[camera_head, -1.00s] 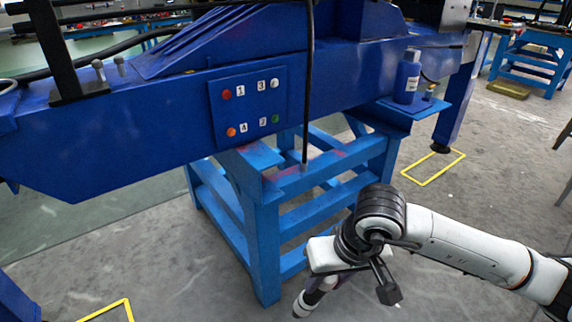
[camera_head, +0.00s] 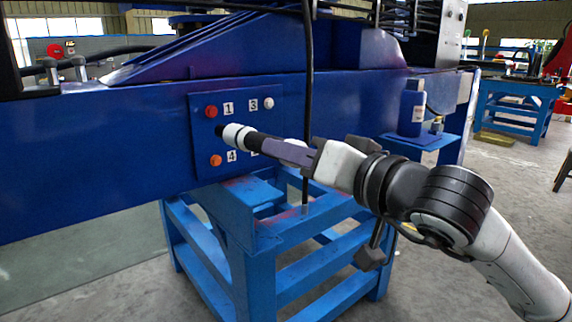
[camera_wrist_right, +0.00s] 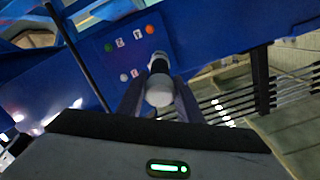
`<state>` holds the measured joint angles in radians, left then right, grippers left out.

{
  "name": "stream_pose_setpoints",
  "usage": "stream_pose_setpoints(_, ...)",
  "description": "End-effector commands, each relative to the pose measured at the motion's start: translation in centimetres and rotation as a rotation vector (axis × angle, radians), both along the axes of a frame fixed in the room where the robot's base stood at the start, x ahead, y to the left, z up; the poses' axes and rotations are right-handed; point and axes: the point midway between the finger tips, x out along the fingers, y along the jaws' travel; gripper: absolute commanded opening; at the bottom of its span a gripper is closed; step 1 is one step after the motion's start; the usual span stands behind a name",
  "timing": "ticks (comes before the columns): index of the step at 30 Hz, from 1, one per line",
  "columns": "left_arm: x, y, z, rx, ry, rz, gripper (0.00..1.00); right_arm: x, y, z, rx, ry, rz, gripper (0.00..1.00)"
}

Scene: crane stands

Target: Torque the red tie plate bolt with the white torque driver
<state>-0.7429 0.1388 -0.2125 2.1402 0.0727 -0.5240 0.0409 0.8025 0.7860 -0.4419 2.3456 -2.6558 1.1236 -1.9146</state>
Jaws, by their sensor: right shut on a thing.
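The red bolt (camera_head: 210,112) sits at the upper left of the blue tie plate (camera_head: 240,95), beside the label 1. The driver points left at the plate. Its tip appears just below the red bolt and above the orange bolt (camera_head: 215,160); I cannot tell whether it touches the plate. In the right wrist view the driver (camera_wrist_right: 158,92) stands between the dark fingers and hides the red bolt. My left gripper is not in view.
A white bolt (camera_head: 268,103) is at the plate's upper right. The green bolt (camera_wrist_right: 108,47) shows in the wrist view. A black cable (camera_head: 309,80) hangs right of the plate. A blue bottle (camera_head: 412,108) stands on a side shelf. A blue stand (camera_head: 255,260) is below the beam.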

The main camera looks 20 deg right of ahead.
Motion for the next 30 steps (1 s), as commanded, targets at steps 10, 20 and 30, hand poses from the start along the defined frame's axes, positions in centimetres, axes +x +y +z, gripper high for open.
stream_pose_setpoints(10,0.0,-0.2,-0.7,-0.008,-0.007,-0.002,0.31,-0.7,-0.4,2.5,0.027,-0.080,0.000,0.00)
stream_pose_setpoints(20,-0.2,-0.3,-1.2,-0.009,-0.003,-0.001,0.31,-0.7,-0.4,2.3,0.025,-0.078,-0.001,0.00)
stream_pose_setpoints(30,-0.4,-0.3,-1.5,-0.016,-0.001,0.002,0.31,0.4,0.0,2.4,0.029,-0.078,0.000,0.00)
